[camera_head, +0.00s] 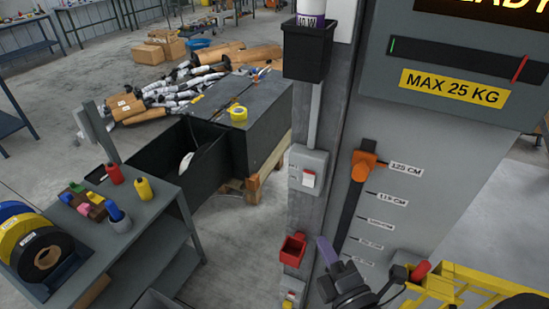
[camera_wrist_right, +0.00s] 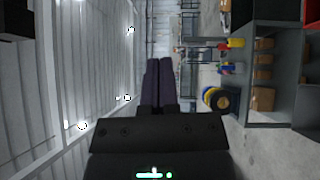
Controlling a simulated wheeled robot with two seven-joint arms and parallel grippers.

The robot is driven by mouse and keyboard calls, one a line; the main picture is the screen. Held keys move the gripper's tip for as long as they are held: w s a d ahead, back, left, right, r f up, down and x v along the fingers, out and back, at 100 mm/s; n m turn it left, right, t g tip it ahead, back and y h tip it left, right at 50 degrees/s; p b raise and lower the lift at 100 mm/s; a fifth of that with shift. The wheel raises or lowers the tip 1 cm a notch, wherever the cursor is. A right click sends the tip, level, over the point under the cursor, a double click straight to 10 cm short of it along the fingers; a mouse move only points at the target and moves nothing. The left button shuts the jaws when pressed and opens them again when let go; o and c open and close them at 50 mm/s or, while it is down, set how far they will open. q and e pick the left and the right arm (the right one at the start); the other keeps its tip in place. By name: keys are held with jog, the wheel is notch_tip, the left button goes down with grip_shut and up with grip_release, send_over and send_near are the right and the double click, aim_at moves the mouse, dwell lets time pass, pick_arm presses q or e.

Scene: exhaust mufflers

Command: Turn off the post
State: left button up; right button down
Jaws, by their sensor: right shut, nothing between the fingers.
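The grey post (camera_head: 311,125) stands upright in the middle of the head view. My right gripper (camera_head: 323,244) is low beside the post, to the right of and below the switch box, apart from the rocker. Its purple fingers are shut and empty, and point up in the picture. They also show in the right wrist view (camera_wrist_right: 159,68), where the switch box is not seen. My left gripper is out of view.
A red holder (camera_head: 292,250) sits lower on the post, and a black bin (camera_head: 307,48) above. Right of it is a grey panel with an orange slider (camera_head: 363,166) and height marks. A yellow frame (camera_head: 470,285) is at bottom right. A workbench (camera_head: 135,215) stands left.

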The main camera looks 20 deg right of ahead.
jog(key=p, duration=0.1)
send_near(303, 175)
jog(key=w+a, duration=0.3)
jog(key=w, duration=0.1)
jog(key=w+d, duration=0.2)
jog(key=d, duration=0.1)
jog(key=shift+r+p, duration=0.15)
jog(key=shift+p, duration=0.2)
jog(key=shift+w+d, duration=0.2)
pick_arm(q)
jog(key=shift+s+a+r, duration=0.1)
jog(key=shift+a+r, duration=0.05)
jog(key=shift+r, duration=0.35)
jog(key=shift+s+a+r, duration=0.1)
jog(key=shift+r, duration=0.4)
